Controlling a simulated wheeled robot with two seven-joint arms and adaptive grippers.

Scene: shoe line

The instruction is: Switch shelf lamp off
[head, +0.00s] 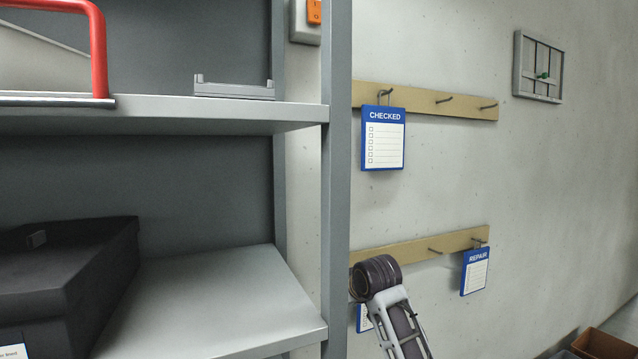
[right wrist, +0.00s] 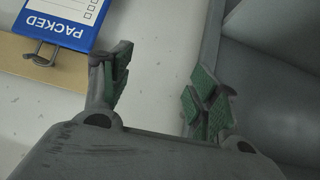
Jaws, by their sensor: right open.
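An orange switch (head: 314,11) on a light grey wall box (head: 303,28) shows at the top edge in the head view, just beyond the shelf's back post. Its upper part is cut off, so I cannot tell its position. No lamp is visible. My right gripper (right wrist: 160,80) is open and empty in the right wrist view, its green-padded fingers apart in front of the pale wall. The switch is not in that view. The head view shows part of my arm low in the middle, but no gripper fingers. My left gripper is not in view.
A grey shelf (head: 180,115) fills the left, with a black box (head: 70,275) and a red handle (head: 98,45). CHECKED (head: 383,140) and REPAIR (head: 475,271) tags hang on wooden rails. A PACKED tag (right wrist: 62,22) hangs near my right gripper; grey shelf metal (right wrist: 265,80) stands right.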

